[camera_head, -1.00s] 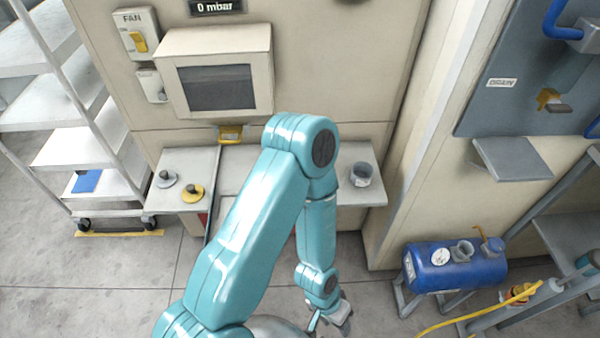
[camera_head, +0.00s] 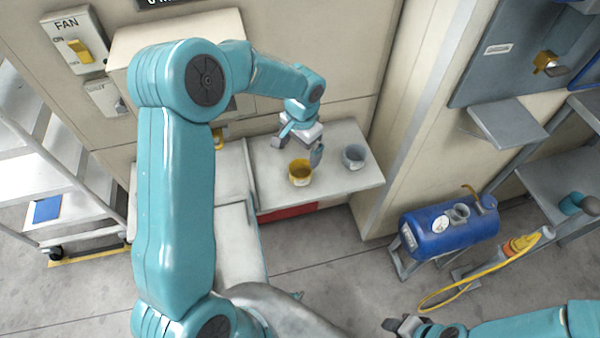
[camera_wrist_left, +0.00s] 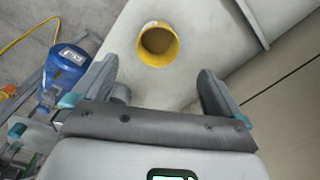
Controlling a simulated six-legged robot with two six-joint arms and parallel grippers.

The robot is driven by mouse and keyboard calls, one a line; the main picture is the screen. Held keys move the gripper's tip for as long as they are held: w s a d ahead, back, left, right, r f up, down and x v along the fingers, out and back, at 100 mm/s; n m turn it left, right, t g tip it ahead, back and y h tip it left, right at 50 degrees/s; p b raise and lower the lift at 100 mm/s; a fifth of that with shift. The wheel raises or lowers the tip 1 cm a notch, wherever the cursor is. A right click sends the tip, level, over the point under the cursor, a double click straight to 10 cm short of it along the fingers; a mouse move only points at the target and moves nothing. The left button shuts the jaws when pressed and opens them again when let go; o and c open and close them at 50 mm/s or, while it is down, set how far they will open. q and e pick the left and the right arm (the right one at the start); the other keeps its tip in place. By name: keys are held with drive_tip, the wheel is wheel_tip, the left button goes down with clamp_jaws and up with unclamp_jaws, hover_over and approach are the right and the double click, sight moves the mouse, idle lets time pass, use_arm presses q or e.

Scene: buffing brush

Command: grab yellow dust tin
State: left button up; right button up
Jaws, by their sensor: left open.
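The yellow dust tin (camera_head: 300,173) stands upright on the right part of the pale shelf. In the left wrist view the open-topped yellow tin (camera_wrist_left: 158,44) lies just beyond the fingertips, roughly centred between them. My left gripper (camera_head: 298,149) is open and empty, just above and behind the tin in the head view. Its fingers (camera_wrist_left: 154,76) are spread wide in the wrist view and do not appear to touch the tin. My right gripper (camera_head: 404,325) is low at the bottom right, far from the shelf; its opening is unclear.
A grey tin (camera_head: 354,157) stands close to the right of the yellow tin. A blue tank (camera_head: 450,232) sits on a stand at the right, with a yellow cord (camera_head: 455,290) nearby. A white rack (camera_head: 75,205) stands at the left. The cabinet wall rises behind the shelf.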

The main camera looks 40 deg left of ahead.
use_arm(q)
approach(300, 171)
drive_tip(key=shift+s+d+f, duration=0.15)
drive_tip(key=shift+s, duration=0.45)
drive_tip(key=shift+s+d+f, duration=0.15)
drive_tip(key=shift+s+d, duration=0.05)
drive_tip(key=shift+s, duration=0.35)
drive_tip(key=shift+w+d+f, duration=0.1)
drive_tip(key=shift+d+f, duration=0.1)
drive_tip(key=shift+f, duration=0.35)
wheel_tip(300, 171, down, 5)
drive_tip(key=shift+a+p, duration=0.1)
drive_tip(key=shift+p, duration=0.4)
drive_tip(key=c, duration=1.1)
drive_tip(key=shift+r, duration=0.1)
